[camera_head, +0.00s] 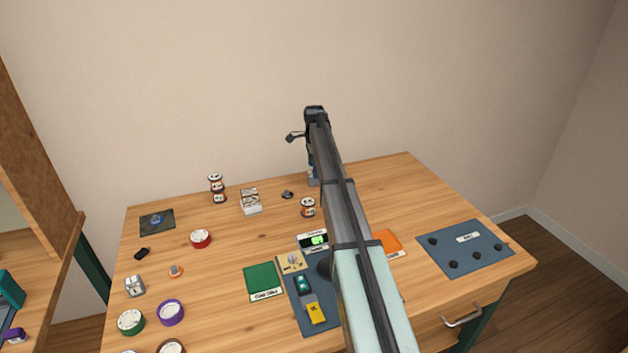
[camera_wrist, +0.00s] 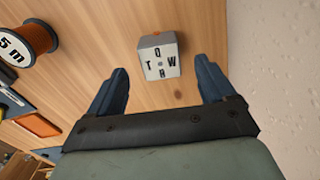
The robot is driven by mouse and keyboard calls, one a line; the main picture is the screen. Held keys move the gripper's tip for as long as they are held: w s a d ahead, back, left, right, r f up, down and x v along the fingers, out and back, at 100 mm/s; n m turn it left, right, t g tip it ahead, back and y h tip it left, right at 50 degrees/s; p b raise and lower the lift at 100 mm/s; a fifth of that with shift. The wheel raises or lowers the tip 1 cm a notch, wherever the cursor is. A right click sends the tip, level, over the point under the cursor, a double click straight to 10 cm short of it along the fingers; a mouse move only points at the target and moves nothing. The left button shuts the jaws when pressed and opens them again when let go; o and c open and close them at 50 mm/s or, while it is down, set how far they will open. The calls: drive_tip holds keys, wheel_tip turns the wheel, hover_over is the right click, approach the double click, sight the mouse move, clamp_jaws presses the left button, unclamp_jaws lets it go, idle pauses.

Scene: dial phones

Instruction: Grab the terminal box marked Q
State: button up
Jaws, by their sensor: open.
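A small grey box with a pale lettered face (camera_wrist: 160,61) and an orange patch on one side stands on the wooden table in the wrist view. My gripper (camera_wrist: 161,66) is open, with one blue finger on each side of the box and a gap to both. Nothing is held. In the head view my gripper (camera_head: 313,180) is at the back of the table, and my arm hides this box.
An orange wire spool (camera_wrist: 35,42) marked 5 m is left of the gripper. A wall (camera_wrist: 275,60) is close on the right.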

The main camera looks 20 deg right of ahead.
wheel_tip(320, 180, down, 4)
drive_tip(key=shift+a+f, duration=0.1)
drive_tip(key=shift+f, duration=0.15)
drive_tip(key=c, duration=1.1)
